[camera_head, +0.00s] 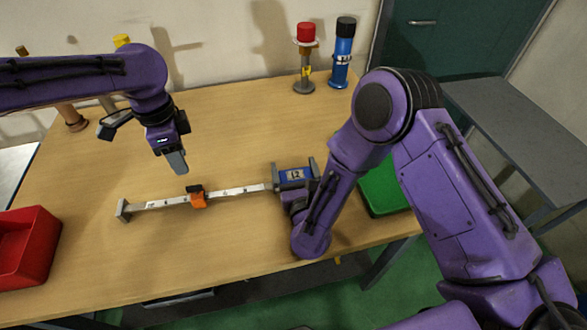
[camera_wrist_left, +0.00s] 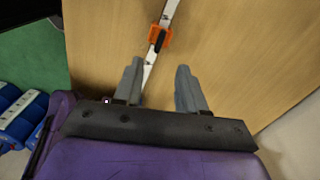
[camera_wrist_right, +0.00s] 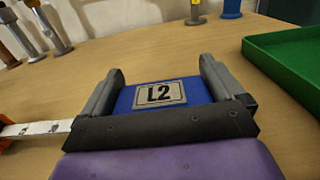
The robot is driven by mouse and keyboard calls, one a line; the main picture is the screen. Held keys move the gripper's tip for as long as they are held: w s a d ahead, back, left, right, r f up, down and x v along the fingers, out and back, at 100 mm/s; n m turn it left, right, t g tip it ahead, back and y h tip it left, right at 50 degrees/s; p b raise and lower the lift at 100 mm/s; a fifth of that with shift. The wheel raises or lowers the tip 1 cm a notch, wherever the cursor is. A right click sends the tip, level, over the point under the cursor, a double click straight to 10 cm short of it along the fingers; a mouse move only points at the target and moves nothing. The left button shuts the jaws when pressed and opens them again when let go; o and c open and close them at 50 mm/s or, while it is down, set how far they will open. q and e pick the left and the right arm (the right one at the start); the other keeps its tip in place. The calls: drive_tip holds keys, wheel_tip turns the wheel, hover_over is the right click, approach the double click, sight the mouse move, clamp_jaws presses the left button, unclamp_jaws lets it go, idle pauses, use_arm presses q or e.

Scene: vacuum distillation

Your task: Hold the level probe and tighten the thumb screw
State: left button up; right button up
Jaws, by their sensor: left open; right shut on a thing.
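The level probe lies across the table: a blue head (camera_head: 293,176) labelled L2, a long white scale bar (camera_head: 240,190) and a grey end plate (camera_head: 123,210) at the left. My right gripper (camera_head: 296,168) is shut on the blue head, which also shows between its fingers in the right wrist view (camera_wrist_right: 158,94). An orange slider (camera_head: 198,200) with a black thumb screw (camera_head: 194,189) sits on the bar; it also shows in the left wrist view (camera_wrist_left: 160,36). My left gripper (camera_head: 178,168) is open and empty above the table, a little up-left of the slider.
A red bin (camera_head: 25,245) stands at the left edge. A green tray (camera_head: 383,190) lies right of my right gripper. A red-topped stand (camera_head: 305,60) and a blue cylinder (camera_head: 342,55) stand at the back. The table around the bar is clear.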

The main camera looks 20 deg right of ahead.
use_arm(q)
drive_tip(key=n+h, duration=0.4)
drive_tip(key=n, duration=2.2)
approach(193, 186)
wheel_tip(193, 186, up, 3)
drive_tip(key=a, duration=0.3)
drive_tip(key=d+f+n, duration=0.2)
drive_tip(key=f, duration=0.1)
drive_tip(key=d+f+n, duration=0.2)
drive_tip(key=f+n, duration=0.1)
drive_tip(key=f, duration=0.1)
drive_tip(key=d+f+n, duration=0.2)
drive_tip(key=f, duration=0.2)
drive_tip(key=shift+n+h, duration=0.3)
drive_tip(key=shift+n, duration=0.1)
clamp_jaws()
